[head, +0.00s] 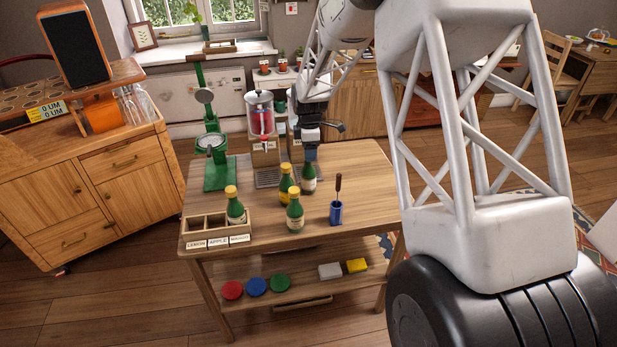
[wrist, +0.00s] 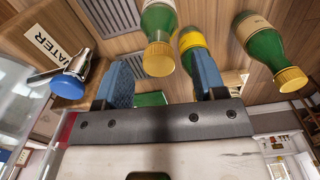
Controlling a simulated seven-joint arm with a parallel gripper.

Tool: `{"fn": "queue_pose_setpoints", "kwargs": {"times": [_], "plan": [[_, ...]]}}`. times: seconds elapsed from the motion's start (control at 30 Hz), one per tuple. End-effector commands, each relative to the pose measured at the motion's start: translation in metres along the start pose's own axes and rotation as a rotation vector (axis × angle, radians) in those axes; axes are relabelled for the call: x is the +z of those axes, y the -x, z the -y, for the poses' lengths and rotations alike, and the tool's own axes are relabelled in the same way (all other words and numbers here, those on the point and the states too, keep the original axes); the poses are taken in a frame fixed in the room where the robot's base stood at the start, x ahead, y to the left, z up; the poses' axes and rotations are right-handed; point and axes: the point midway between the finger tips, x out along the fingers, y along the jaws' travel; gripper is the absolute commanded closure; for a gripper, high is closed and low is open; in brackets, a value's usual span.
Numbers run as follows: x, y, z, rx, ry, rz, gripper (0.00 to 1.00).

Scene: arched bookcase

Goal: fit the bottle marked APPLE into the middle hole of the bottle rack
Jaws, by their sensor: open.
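The bottle rack (head: 190,228) stands at the table's front left, with holes in a row. Its front labels read LEMON, APPLE and a third I cannot read. The middle hole looks empty; a green, gold-capped bottle (head: 236,213) stands in the right hole. Three more green bottles stand upright on the table: one with a yellow label (head: 285,187), one in front (head: 294,216), and one just below my gripper (head: 308,180). I cannot read their labels. My gripper (head: 310,150) is open; in the wrist view a gold-capped bottle (wrist: 158,25) shows between its blue fingers.
A blue cup (head: 336,212) with a brown-handled tool stands right of the bottles. A drink dispenser (head: 262,120) and a green press (head: 215,150) stand at the back. A WATER label and blue-ended tap (wrist: 68,85) are close to the fingers. The table's right side is clear.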

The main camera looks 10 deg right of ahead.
Motion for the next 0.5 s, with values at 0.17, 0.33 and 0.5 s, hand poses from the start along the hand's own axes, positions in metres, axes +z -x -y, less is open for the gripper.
{"fn": "queue_pose_setpoints", "kwargs": {"times": [0.17, 0.33, 0.5], "plan": [[0.0, -0.003, 0.0, -0.001, 0.0, 0.0, 0.36], [-0.001, -0.016, -0.001, -0.001, 0.0, 0.0, 0.36], [-0.002, -0.036, -0.001, -0.002, 0.0, 0.0, 0.36]]}}
